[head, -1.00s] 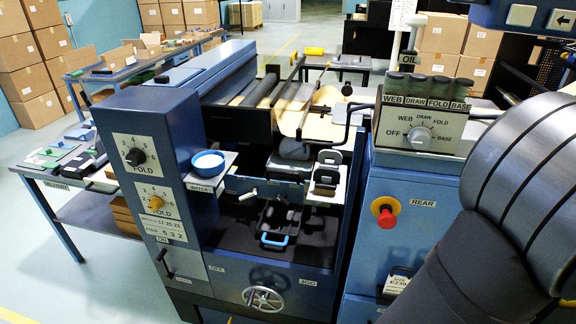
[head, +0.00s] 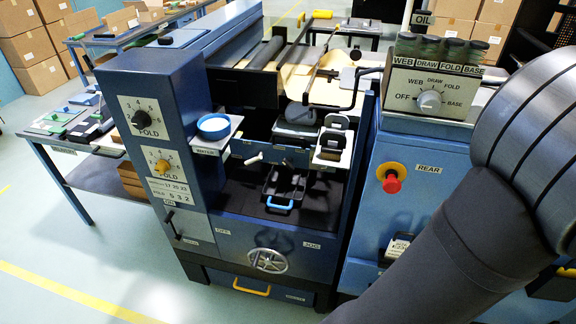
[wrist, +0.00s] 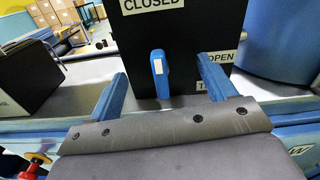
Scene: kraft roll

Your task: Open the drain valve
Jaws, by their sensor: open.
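The drain valve shows in the wrist view as a blue lever (wrist: 159,75) with a white patch, standing roughly upright in front of a dark panel (wrist: 183,32). A CLOSED label (wrist: 152,4) is above the lever. An OPEN label (wrist: 221,57) is to its right, with another label below it partly hidden by a finger. My gripper (wrist: 162,80) is open, its two blue fingers on either side of the lever. Gaps show on both sides, so the fingers do not appear to touch it. The head view shows my arm at the right, but not my gripper or the lever.
In the wrist view, a dark box (wrist: 38,78) stands left and a large blue rounded body (wrist: 288,40) stands right of the panel. The head view shows the blue machine (head: 150,90), a rear cabinet (head: 418,200) with a red button (head: 391,184), and open floor at lower left.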

